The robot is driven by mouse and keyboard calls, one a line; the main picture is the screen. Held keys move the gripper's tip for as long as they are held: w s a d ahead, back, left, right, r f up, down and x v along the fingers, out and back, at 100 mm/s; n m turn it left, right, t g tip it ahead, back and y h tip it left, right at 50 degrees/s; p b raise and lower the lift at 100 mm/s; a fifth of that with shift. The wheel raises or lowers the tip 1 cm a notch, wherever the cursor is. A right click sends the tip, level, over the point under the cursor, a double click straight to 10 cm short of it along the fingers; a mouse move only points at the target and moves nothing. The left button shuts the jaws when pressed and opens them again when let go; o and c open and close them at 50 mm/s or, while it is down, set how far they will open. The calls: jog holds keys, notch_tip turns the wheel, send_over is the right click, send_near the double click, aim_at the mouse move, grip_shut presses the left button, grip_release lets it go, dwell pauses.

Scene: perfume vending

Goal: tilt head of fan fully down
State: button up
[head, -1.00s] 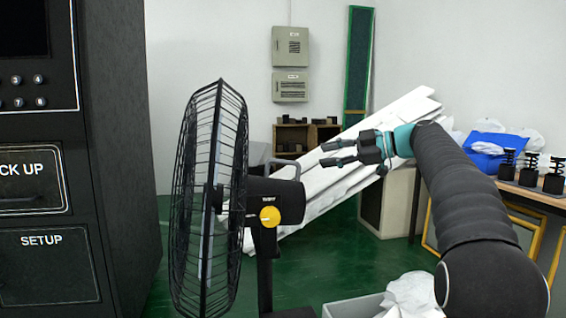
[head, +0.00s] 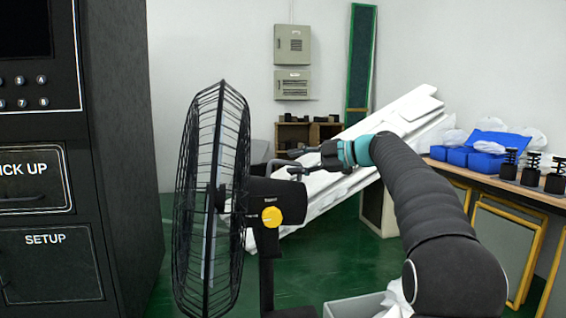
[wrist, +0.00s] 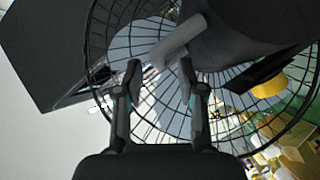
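The black fan (head: 212,200) stands upright in the head view, its round wire cage facing left and its head about level. Behind the cage is the dark motor housing (head: 290,196) with a yellow knob (head: 271,217) on its side. A grey handle (wrist: 180,42) rises from the top rear of the housing. My gripper (head: 293,162) is open at the handle, just above the rear of the housing. In the wrist view the handle lies just ahead of and partly between my open fingertips (wrist: 160,74). I cannot tell whether they touch it.
A black vending cabinet (head: 125,150) stands at the left. White boards (head: 400,120) lean behind my arm. A table (head: 480,178) with blue bins (head: 475,157) and black spring-like items is at the right. A pale bin (head: 345,306) sits low near the fan stand.

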aim_at(289, 163)
jog(key=shift+x, duration=1.65)
grip_shut()
